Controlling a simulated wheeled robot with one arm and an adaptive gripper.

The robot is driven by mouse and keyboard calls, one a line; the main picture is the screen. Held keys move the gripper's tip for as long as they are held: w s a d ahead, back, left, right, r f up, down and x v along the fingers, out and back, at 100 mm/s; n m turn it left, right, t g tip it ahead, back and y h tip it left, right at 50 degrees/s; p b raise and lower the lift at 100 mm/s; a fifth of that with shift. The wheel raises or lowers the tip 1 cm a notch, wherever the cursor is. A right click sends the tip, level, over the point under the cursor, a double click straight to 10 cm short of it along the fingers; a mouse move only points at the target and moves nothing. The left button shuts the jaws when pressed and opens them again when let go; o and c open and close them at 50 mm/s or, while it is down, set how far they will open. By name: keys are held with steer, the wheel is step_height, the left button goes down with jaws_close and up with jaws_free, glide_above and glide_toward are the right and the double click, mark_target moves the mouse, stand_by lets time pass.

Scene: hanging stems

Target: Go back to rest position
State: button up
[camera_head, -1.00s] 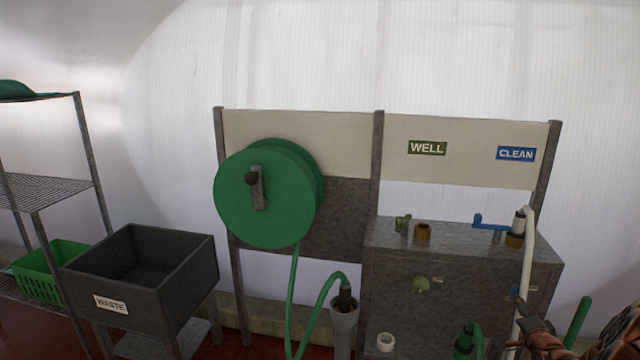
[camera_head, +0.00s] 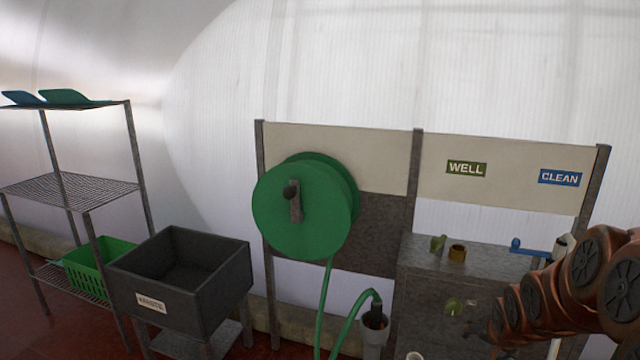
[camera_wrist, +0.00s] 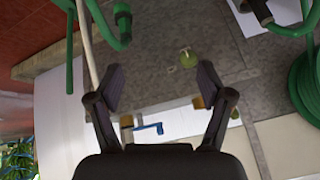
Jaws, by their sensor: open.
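My gripper (camera_wrist: 160,88) is open in the wrist view, with its two dark fingers apart and nothing between the tips. Beyond it is the grey metal cabinet with a blue lever (camera_wrist: 150,128) and a green valve handle (camera_wrist: 188,58). In the head view, my copper-coloured arm reaches in from the right edge, in front of the right part of the cabinet (camera_head: 425,290). My gripper's fingers cannot be made out in the head view.
A green hose reel (camera_head: 310,215) hangs on the panel. A black waste bin (camera_head: 215,305) stands left of it, beside a wire shelf (camera_head: 75,188) with a green basket (camera_head: 85,275). WELL (camera_head: 466,168) and CLEAN (camera_head: 559,178) signs are above the cabinet.

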steer(key=s+a+r+n+g+p, duration=0.1)
steer(key=s+a+r+n+g, duration=0.1)
steer(key=s+a, duration=0.4)
steer(key=s+a+r+n+g+y+p, duration=0.1)
steer(key=s+a+r+n+g, duration=0.2)
steer(key=s, duration=1.3)
steer(key=s+a+r+n+g+y+p, duration=0.1)
steer(key=s+a+r+n+g, duration=0.1)
steer(key=s+a, duration=0.8)
step_height(320, 180, up, 3)
steer(key=shift+s+f+g+p, duration=0.15)
steer(key=shift+s+g+p, duration=0.2)
steer(key=shift+s+g, duration=0.35)
